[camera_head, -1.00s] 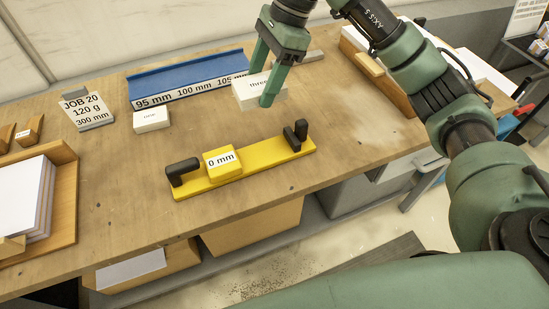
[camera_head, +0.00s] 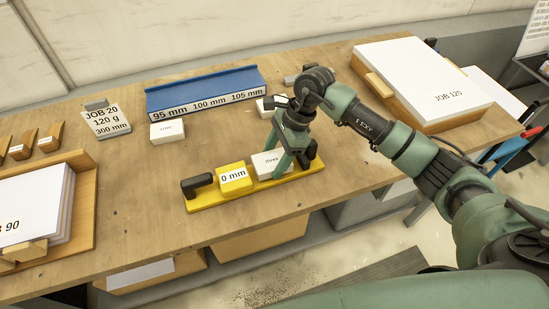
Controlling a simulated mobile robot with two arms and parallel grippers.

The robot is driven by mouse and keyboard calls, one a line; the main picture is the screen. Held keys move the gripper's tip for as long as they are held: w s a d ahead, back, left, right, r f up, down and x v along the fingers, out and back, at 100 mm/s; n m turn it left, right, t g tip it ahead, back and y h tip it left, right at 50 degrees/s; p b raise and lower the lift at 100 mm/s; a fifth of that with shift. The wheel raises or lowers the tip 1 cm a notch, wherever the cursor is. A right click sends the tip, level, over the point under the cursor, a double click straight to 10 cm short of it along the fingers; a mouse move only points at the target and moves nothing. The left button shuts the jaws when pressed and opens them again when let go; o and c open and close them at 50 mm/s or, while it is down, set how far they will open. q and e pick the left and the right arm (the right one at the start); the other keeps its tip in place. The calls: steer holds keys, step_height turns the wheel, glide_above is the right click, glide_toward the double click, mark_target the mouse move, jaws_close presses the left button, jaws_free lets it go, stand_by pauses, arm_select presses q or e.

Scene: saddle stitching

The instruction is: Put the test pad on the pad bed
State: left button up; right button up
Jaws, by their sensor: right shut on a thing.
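The pad bed appears to be the yellow bar (camera_head: 205,202) at the table's front, with dark posts near its ends and a yellow block marked 0 mm (camera_head: 234,178) on it. My right gripper (camera_head: 291,166) is over the bar's right half, pointing down and shut on a small white pad (camera_head: 267,163) with a blurred label. This pad is right of the 0 mm block, at or just above the bar; I cannot tell whether it touches. The fingers and wrist hide its right part and much of the right post. My left gripper is not in view.
Another white pad (camera_head: 167,132) lies before the blue ruler-marked stand (camera_head: 205,88). A further white block (camera_head: 263,108) is partly hidden behind my right wrist. A JOB 20 card (camera_head: 106,121) stands left.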

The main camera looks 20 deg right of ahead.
steer(key=shift+f, duration=0.5)
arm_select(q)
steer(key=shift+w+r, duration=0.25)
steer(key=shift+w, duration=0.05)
arm_select(e)
steer(key=shift+f, duration=0.1)
steer(key=shift+f, duration=0.15)
steer(key=o, duration=1.5)
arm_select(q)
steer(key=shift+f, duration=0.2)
